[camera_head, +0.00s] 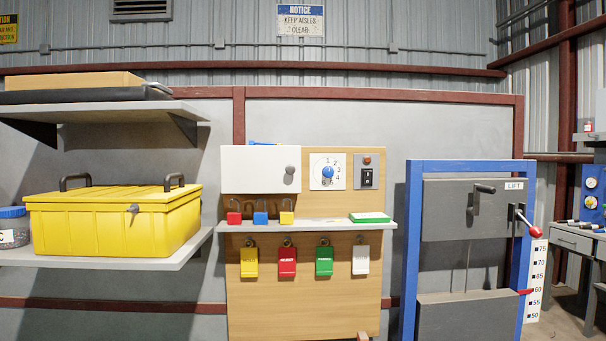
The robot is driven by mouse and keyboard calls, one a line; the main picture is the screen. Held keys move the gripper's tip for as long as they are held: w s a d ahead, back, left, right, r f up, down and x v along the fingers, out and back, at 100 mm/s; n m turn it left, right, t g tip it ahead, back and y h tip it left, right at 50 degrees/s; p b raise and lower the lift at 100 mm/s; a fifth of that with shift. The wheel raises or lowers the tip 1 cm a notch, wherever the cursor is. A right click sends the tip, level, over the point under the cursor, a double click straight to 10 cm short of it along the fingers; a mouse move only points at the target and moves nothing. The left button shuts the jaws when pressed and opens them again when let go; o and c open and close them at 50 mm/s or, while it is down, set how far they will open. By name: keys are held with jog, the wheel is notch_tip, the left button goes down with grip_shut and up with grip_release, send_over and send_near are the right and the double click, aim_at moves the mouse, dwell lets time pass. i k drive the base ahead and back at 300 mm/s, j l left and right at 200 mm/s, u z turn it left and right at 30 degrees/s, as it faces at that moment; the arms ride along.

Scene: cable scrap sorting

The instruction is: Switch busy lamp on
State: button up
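The lamp looks unlit. A black rocker switch (367,178) with white marks sits just below the lamp on the same plate. Which side of the rocker is pressed is too small to tell. I see no label naming it the busy lamp. My gripper is not in view.
Left of the switch is a blue dial knob (328,172) on a numbered plate. A white cabinet (260,169) hangs further left. Below, a narrow shelf (310,225) holds padlocks and a green-white block (369,217). A blue-framed lift door (464,210) stands right. The switch front is unobstructed.

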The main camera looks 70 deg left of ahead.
aim_at(366, 180)
jog(key=u, duration=2.15)
